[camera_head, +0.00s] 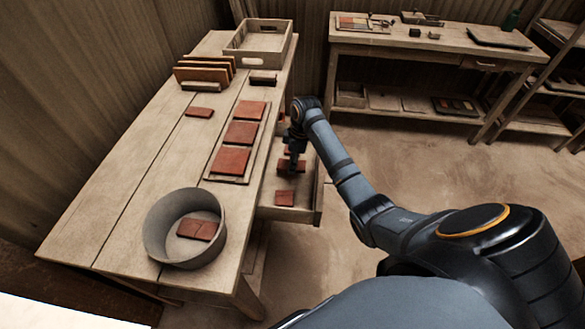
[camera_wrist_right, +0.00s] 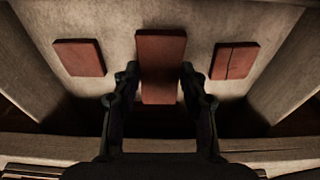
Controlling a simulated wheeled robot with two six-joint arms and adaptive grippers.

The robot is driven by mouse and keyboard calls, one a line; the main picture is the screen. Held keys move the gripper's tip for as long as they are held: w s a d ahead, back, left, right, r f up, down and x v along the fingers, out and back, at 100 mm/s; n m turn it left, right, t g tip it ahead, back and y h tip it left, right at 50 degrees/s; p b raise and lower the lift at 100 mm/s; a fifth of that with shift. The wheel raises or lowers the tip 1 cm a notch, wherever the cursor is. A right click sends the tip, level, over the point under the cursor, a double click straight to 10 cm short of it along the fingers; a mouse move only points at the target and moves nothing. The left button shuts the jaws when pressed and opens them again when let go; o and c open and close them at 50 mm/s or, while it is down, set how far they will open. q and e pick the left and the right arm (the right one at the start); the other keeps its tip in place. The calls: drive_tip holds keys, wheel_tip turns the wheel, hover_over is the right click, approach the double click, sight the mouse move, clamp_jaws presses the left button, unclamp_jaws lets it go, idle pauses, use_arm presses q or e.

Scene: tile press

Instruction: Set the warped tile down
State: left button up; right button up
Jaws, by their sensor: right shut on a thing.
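My right gripper (camera_head: 294,163) reaches down into the open drawer (camera_head: 318,205) at the table's right side. It is shut on a reddish-brown tile (camera_head: 289,168), which lies between the two fingers in the right wrist view (camera_wrist_right: 161,52). I cannot tell whether this tile touches the drawer floor, and no warp shows clearly. In the wrist view a plain tile (camera_wrist_right: 79,58) lies to its left and a tile with a dark crack line (camera_wrist_right: 235,61) to its right, both apart from it. The near drawer tile also shows in the head view (camera_head: 284,198). My left gripper is not in view.
On the table (camera_head: 130,180) are a round grey tub (camera_head: 157,222) holding tiles, a board (camera_head: 212,176) with three tiles, a rack of upright tiles (camera_head: 205,72), a small loose tile (camera_head: 199,112) and a wooden crate (camera_head: 257,48). The table's left middle is clear.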

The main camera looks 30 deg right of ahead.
sight(298, 165)
drive_tip(key=shift+w+f, duration=0.25)
drive_tip(key=shift+f, duration=1.55)
drive_tip(key=o, duration=1.2)
drive_tip(key=shift+f, duration=0.1)
drive_tip(key=r, duration=0.4)
drive_tip(key=d+r, duration=0.1)
drive_tip(key=r, duration=0.3)
drive_tip(key=s+r, duration=0.1)
drive_tip(key=r, duration=0.3)
drive_tip(key=shift+d+r, duration=0.1)
drive_tip(key=shift+d, duration=0.1)
drive_tip(key=shift+s, duration=0.1)
